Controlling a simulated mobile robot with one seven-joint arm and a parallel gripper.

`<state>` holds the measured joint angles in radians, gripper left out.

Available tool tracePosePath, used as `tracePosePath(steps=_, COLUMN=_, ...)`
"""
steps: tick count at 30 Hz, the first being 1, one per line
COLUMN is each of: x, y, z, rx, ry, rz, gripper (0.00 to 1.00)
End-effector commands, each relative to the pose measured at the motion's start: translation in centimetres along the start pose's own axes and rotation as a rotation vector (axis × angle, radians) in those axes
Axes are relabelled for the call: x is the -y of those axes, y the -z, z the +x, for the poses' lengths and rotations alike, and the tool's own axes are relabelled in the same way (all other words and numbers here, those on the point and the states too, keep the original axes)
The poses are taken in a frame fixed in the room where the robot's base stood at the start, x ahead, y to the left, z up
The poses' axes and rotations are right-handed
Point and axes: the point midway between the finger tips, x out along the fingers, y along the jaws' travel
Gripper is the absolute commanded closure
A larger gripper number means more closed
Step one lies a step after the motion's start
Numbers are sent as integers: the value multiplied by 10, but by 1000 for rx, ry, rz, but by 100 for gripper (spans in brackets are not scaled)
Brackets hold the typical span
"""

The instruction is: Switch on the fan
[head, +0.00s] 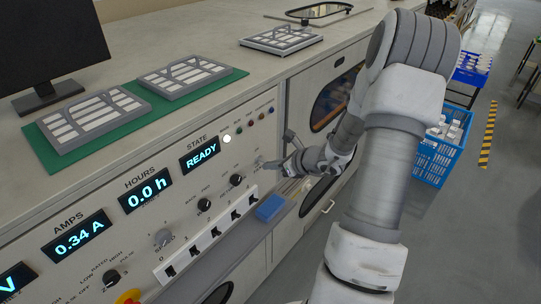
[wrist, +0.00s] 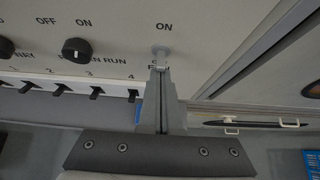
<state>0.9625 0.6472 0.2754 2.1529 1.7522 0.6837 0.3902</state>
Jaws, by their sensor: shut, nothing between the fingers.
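The fan switch (wrist: 161,49) is a small light-grey toggle on the panel, with ON printed above it and a partly hidden FAN label below. It also shows in the head view (head: 259,162), close to my fingertips. My gripper (wrist: 160,72) is shut and empty. Its fingertips are right at the toggle, just below it in the wrist view; I cannot tell whether they touch it. In the head view my gripper (head: 268,165) is at the panel's right end. The fingers partly hide the FAN label. The lever's exact tilt is hard to tell.
A black knob (wrist: 79,50) sits left of the switch, above a row of black rocker switches (wrist: 97,92). The READY display (head: 201,153) is lit, with a white lamp (head: 227,139) beside it. A blue block (head: 270,208) lies below the panel. Cabinet doors are at the right.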

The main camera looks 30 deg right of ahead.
Motion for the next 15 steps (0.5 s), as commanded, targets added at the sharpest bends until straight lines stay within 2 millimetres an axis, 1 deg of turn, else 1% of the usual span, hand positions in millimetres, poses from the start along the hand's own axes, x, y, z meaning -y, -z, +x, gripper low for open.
tracePosePath(steps=1, x=-1, y=-10, z=-5, rx=-31, ry=-2, rz=-4, gripper=100)
tracePosePath(steps=3, x=-1, y=-11, z=-6, rx=-76, ry=-2, rz=-4, gripper=100)
tracePosePath(steps=4, x=0, y=-4, z=-2, rx=-78, ry=-1, rz=1, gripper=100)
tracePosePath(steps=5, x=0, y=-2, z=-1, rx=-75, ry=0, rz=1, gripper=100)
tracePosePath(steps=11, x=0, y=-3, z=-2, rx=-72, ry=0, rz=1, gripper=100)
tracePosePath(steps=15, x=0, y=-7, z=-4, rx=-71, ry=0, rz=0, gripper=100)
